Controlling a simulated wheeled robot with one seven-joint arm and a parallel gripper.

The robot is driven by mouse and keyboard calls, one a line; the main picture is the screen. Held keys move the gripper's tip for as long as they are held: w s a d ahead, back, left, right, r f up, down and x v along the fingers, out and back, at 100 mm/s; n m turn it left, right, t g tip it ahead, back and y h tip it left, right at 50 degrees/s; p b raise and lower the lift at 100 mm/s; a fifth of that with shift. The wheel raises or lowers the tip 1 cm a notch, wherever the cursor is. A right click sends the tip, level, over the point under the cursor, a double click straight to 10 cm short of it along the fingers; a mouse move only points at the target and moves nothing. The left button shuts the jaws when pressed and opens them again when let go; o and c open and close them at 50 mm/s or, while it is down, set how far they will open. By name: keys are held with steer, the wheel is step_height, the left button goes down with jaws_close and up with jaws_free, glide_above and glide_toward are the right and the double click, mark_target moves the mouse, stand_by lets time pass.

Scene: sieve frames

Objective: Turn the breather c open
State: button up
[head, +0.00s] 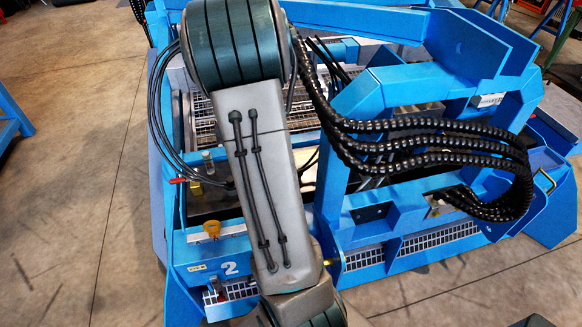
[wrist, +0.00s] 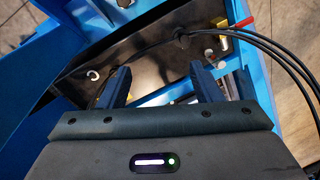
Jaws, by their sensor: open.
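No part is legibly marked as breather c, so I cannot tell which fitting it is. A red lever (wrist: 245,22) with a yellow fitting (wrist: 224,22) beside it is at the upper right of the wrist view. The red lever also shows in the head view (head: 178,181), at the left of the blue machine. My gripper (wrist: 160,82) is open and empty, its two dark fingers apart over a black plate (wrist: 150,52). The lever lies beyond and to the right of the fingers, apart from them. In the head view my arm hides part of the machine, and my fingertips do not show.
The blue machine frame (head: 385,88) has raised beams at the right. Black cables (wrist: 265,42) cross just beyond my right finger. Thick black hoses (head: 430,140) loop at the right. An orange-yellow fitting (head: 212,229) sits above the number 2. Bare floor (head: 75,120) lies left.

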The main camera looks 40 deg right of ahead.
steer(key=d+f+m+g+h+b, duration=0.1)
steer(key=d+f+m+b, duration=0.3)
steer(key=d+f, duration=1.5)
steer(key=shift+m, duration=0.3)
steer(key=f, duration=0.8)
steer(key=w+d+f+p, duration=0.1)
steer(key=f, duration=0.3)
steer(key=shift+d+f, duration=0.1)
steer(key=shift+f, duration=0.1)
steer(key=shift+c, duration=0.3)
steer(key=c, duration=0.9)
steer(key=shift+c, duration=0.2)
